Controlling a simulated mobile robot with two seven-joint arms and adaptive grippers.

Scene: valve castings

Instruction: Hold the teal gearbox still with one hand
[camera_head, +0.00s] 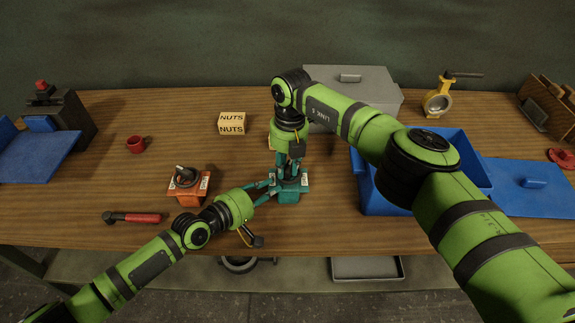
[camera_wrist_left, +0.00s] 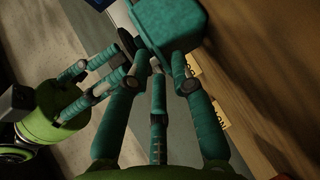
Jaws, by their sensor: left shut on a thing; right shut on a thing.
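The teal gearbox (camera_head: 289,195) stands upright near the front middle of the wooden table. It fills the top of the left wrist view (camera_wrist_left: 175,22). My left gripper (camera_head: 268,187) reaches it from the left, its teal fingers shut on the gearbox's side; they also show in the wrist view (camera_wrist_left: 160,75). My right gripper (camera_head: 290,170) comes down from above, shut on the dark part (camera_wrist_left: 128,42) on the gearbox's top. That part is mostly hidden by the fingers in the head view.
An orange gearbox (camera_head: 188,192) with a black handle stands left of the teal one. A red-handled tool (camera_head: 135,217) lies near the front edge. A yellow nuts box (camera_head: 232,124) is behind, partly clear table around it. A blue bin (camera_head: 365,190) stands right, beneath my right arm.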

